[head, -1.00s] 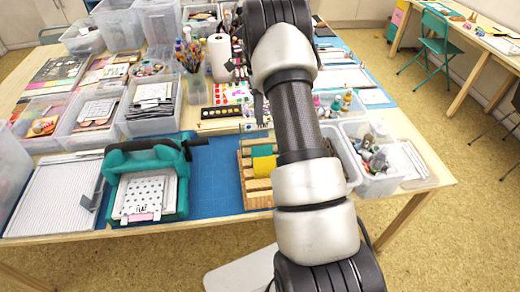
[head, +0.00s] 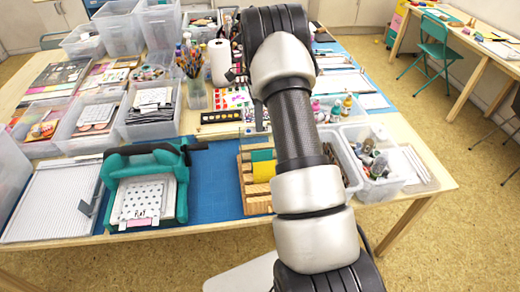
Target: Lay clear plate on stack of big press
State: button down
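The big press (head: 112,168) is a teal machine at the front left of the table in the head view. Its stack (head: 150,198) lies flat in front of it, with a white dotted sheet on top and a tag that seems to read "FLAT". My gripper (head: 258,114) is mostly hidden behind my arm; only a dark finger-like part shows above the wooden rack, right of the press. A faint see-through edge (head: 254,130) shows just under it, perhaps the clear plate. I cannot tell if it is held or stands in the rack.
The wooden rack (head: 247,172) holds yellow and teal plates upright. A blue mat (head: 217,180) lies bare between press and rack. A ridged white board (head: 48,205) is left of the press. Bins of supplies (head: 370,185) stand right of my arm and behind the press.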

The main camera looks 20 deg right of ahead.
notch_tip(320, 180, up, 7)
jog(key=w+p, duration=0.1)
jog(key=p, duration=0.4)
jog(key=shift+d, duration=0.15)
jog(key=shift+w+r, duration=0.1)
jog(key=shift+r, duration=0.1)
